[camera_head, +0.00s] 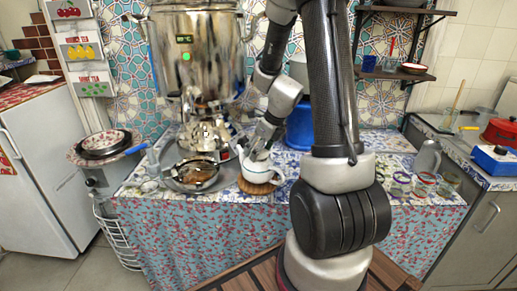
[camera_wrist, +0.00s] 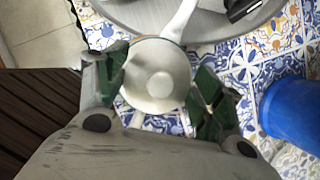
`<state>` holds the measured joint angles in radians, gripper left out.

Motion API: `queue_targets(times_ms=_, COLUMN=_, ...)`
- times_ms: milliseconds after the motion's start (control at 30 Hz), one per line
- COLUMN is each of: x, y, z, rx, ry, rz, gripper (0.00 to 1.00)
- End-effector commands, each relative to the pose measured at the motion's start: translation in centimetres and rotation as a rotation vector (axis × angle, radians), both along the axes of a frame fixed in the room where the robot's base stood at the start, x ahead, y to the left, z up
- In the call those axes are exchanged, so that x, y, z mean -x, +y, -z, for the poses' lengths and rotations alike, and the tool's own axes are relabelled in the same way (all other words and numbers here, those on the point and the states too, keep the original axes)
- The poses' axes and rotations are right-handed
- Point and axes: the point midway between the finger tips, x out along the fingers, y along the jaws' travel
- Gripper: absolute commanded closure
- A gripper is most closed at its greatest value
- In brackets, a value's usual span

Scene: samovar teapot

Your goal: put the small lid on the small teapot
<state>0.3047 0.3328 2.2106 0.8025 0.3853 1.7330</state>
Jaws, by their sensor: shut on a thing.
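The small teapot (camera_head: 262,174) is white and stands upright on a round wooden trivet (camera_head: 258,188) on the patterned table. Its white spout shows at the top of the wrist view (camera_wrist: 181,22). My gripper (camera_head: 254,151) is right over the teapot's mouth, pointing down. In the wrist view its green-padded fingers (camera_wrist: 163,84) are on either side of the small white lid (camera_wrist: 158,84), which has a round knob, and are shut on it. The lid covers most of the teapot from above. I cannot tell whether it touches the rim.
A round metal tray (camera_head: 176,184) with a strainer-like pan (camera_head: 197,174) lies just left of the teapot. The large samovar (camera_head: 198,55) stands behind it. A blue container (camera_head: 299,128) is behind right, also close in the wrist view (camera_wrist: 292,112). Glasses stand at the table's right end.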

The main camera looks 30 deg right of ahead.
Motion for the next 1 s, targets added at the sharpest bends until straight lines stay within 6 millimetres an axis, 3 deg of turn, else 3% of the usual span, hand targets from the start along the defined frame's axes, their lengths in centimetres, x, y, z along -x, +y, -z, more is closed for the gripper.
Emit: queue_targets(times_ms=1000, x=0.00, y=-0.01, z=0.61, rx=0.000, ry=0.000, rz=0.000, gripper=0.56)
